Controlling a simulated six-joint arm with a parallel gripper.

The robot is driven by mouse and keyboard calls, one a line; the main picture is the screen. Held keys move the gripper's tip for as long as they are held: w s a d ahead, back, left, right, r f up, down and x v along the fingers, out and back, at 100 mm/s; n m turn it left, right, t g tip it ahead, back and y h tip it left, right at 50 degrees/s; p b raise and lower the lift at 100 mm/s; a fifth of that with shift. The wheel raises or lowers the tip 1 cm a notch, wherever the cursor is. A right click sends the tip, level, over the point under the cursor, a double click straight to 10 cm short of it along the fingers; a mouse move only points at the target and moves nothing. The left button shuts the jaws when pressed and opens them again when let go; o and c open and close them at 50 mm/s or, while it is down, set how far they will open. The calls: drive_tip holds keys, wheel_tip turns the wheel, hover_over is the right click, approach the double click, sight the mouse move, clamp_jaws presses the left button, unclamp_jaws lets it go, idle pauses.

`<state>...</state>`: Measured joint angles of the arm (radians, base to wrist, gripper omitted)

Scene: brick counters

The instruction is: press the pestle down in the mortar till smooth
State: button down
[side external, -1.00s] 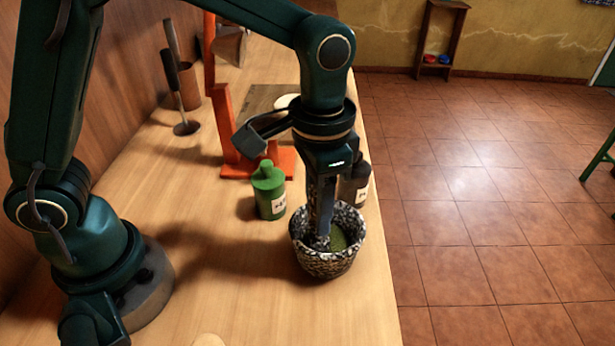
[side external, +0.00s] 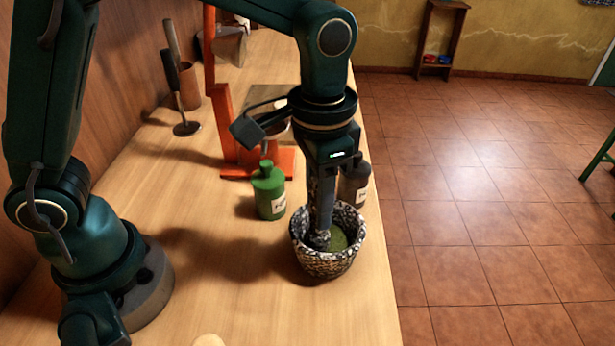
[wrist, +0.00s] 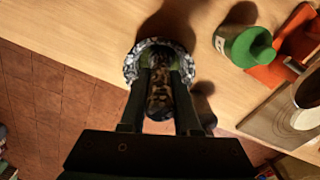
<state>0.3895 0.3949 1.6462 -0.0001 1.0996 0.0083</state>
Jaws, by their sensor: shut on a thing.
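The speckled black-and-white stone mortar (side external: 325,262) stands upright on the counter near its right edge, with green paste (side external: 338,238) inside. My gripper (side external: 322,220) points down into the mortar and is shut on the speckled pestle (side external: 319,238). The pestle's lower end is inside the bowl, left of the middle of the paste. In the wrist view the dark mottled pestle (wrist: 159,92) sits between my two fingers, with the mortar rim (wrist: 131,68) around it. The pestle's tip and its contact with the paste are hidden.
A green bottle (side external: 269,192) stands just left of the mortar, and a dark bottle (side external: 354,186) stands close behind it. An orange stand (side external: 226,125) and a board (wrist: 268,112) are farther back.

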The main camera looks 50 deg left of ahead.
drive_tip(key=shift+f, duration=0.9)
drive_tip(key=shift+r, duration=0.1)
drive_tip(key=shift+r, duration=0.9)
drive_tip(key=shift+r, duration=3.1)
